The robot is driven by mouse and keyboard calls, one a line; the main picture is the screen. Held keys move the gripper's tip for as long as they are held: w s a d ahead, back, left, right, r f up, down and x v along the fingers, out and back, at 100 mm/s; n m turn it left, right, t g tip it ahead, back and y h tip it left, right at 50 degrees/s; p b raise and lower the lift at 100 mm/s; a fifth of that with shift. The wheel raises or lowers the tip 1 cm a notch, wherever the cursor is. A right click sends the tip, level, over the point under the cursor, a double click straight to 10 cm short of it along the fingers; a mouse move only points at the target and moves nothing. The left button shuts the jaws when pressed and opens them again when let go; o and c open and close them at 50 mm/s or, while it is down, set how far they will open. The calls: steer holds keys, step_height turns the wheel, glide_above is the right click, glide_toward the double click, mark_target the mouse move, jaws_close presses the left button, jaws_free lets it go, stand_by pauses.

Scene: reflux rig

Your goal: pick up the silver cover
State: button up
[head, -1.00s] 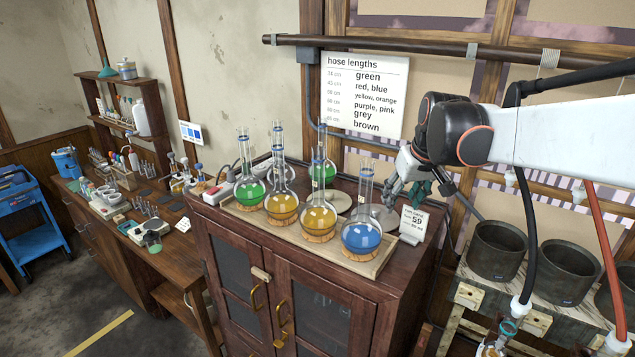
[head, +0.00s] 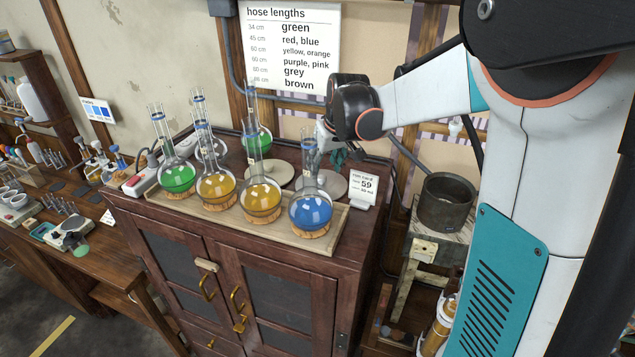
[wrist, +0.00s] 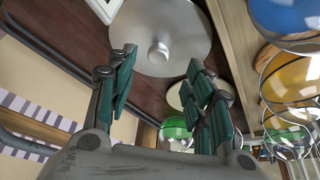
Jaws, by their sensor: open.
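The silver cover (wrist: 158,18) is a round, flat metal disc with a small knob (wrist: 158,52) at its middle. In the wrist view it lies ahead of my fingers at the top of the picture. In the head view the cover (head: 334,184) lies on the cabinet top behind the blue flask, which hides part of it. My gripper (wrist: 161,60) is open and empty, with its teal-padded fingers on either side of the knob in the picture, apart from it. In the head view my gripper (head: 336,156) hangs just above the cover.
A wooden tray (head: 338,222) holding the blue flask (head: 310,210) and other round flasks stands close in front. A pale disc (head: 279,174) lies to the left, near a green flask. A small card (head: 363,190) stands at the right. A dark pot (head: 447,203) is further right.

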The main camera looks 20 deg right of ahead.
mark_target(322, 176)
steer(key=shift+f, duration=0.35)
steer(key=x, duration=0.1)
steer(key=p+x, duration=0.1)
steer(key=x, duration=0.1)
steer(key=shift+w+d+f, duration=0.1)
steer(key=shift+w+d, duration=0.05)
steer(key=shift+w, duration=0.2)
steer(key=shift+w+f, duration=0.15)
steer(key=shift+f, duration=0.45)
jaws_close()
